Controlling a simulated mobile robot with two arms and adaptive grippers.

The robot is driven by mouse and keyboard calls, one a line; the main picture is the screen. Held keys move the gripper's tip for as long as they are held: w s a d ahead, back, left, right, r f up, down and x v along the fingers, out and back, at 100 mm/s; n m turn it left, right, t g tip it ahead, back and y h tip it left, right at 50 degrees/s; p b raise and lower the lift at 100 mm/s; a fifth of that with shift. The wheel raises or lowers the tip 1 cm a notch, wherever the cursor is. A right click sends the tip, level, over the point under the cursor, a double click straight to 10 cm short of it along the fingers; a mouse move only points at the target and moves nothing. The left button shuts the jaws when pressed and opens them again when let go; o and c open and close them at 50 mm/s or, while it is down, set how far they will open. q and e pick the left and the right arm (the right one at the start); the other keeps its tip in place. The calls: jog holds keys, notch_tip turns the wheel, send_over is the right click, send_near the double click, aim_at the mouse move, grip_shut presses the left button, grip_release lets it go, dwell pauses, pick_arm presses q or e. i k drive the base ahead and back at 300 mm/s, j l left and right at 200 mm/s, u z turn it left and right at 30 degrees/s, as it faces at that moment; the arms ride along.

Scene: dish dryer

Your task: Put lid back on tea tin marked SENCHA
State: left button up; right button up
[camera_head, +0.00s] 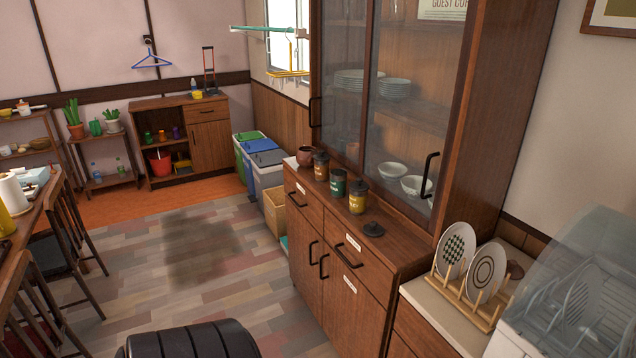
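Several small tins stand in a row on the wooden cabinet's ledge, in front of the glass doors. A green tin (338,185) stands between a dark brown tin (321,168) and a yellow tin (357,201). The brown and yellow tins have dark knobbed lids on; the green tin appears to have none. A loose dark lid (373,230) with a knob lies flat on the ledge, in front of the yellow tin and apart from it. The tin labels are too small to read, so I cannot tell which says SENCHA. Neither of my grippers is in view.
A reddish-brown pot (305,156) stands at the row's far end. The glass-doored cabinet (390,110) rises behind the ledge. A wooden plate rack (475,303) and a clear-covered dish dryer (585,280) are at right. Floor left of the cabinet is open.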

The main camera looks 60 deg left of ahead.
aim_at(339, 177)
jog(key=u, duration=1.8)
jog(key=i+j+u, duration=0.1)
jog(key=i, duration=0.15)
